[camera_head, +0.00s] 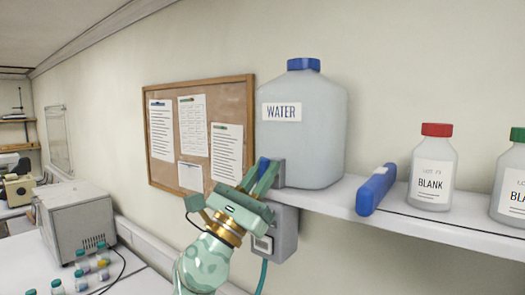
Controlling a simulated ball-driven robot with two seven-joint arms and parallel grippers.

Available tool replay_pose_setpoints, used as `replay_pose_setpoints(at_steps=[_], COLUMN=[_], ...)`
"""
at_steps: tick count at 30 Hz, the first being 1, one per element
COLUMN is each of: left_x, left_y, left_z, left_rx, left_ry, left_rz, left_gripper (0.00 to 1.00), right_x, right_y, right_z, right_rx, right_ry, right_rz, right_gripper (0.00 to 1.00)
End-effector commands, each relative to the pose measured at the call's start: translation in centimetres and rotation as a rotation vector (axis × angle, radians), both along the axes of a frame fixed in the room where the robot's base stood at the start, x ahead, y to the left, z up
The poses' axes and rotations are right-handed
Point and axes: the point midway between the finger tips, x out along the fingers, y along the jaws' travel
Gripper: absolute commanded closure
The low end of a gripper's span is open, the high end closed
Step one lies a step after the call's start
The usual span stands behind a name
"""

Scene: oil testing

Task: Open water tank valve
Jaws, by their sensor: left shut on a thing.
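The water tank (312,140) is a large grey jug with a blue cap and a WATER label, standing on the white shelf. At its lower left is a grey fitting (278,174) with a small blue valve handle (263,164). My left gripper (259,174) reaches up from below, and its green fingers are shut on the blue valve handle. The fingers hide part of the handle, so its exact angle is hard to tell. My right gripper is out of view.
A grey box (285,233) with a hose hangs below the shelf (430,224). On the shelf are a blue object (375,190), a red-capped BLANK bottle (432,170) and a green-capped bottle (512,185). A noticeboard (222,112) is behind. A grey machine (75,215) and small vials stand at lower left.

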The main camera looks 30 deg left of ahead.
Motion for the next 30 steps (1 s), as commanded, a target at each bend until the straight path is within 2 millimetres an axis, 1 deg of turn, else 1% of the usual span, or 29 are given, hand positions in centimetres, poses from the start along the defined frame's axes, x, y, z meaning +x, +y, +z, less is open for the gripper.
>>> replay_pose_setpoints(at_steps=[1, 9, 15, 27, 28, 29, 30], left_x=[0.0, 0.0, 0.0, 0.0, 0.0, 0.0, 0.0], left_y=[0.0, 0.0, 0.0, 0.0, 0.0, 0.0, 0.0], left_z=[0.5, 0.3, 0.1, 0.1, 0.1, 0.1, 0.1], left_rx=[-0.034, -0.147, -0.179, -0.184, -0.184, -0.184, -0.184], left_ry=[0.004, 0.011, 0.011, 0.010, 0.010, 0.010, 0.011], left_rz=[-0.001, 0.000, 0.001, 0.000, 0.000, 0.000, 0.000], left_gripper=[1.00, 1.00, 1.00, 1.00, 0.83, 0.74, 0.64], right_x=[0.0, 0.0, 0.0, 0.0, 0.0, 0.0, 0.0], right_y=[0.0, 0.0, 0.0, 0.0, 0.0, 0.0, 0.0], right_z=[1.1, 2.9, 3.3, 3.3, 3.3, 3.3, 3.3], right_rx=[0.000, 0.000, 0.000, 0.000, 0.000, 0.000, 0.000], right_ry=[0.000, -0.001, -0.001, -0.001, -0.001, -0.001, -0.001], right_rz=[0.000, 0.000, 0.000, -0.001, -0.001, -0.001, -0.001], right_gripper=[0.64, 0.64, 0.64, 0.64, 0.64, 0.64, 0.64])
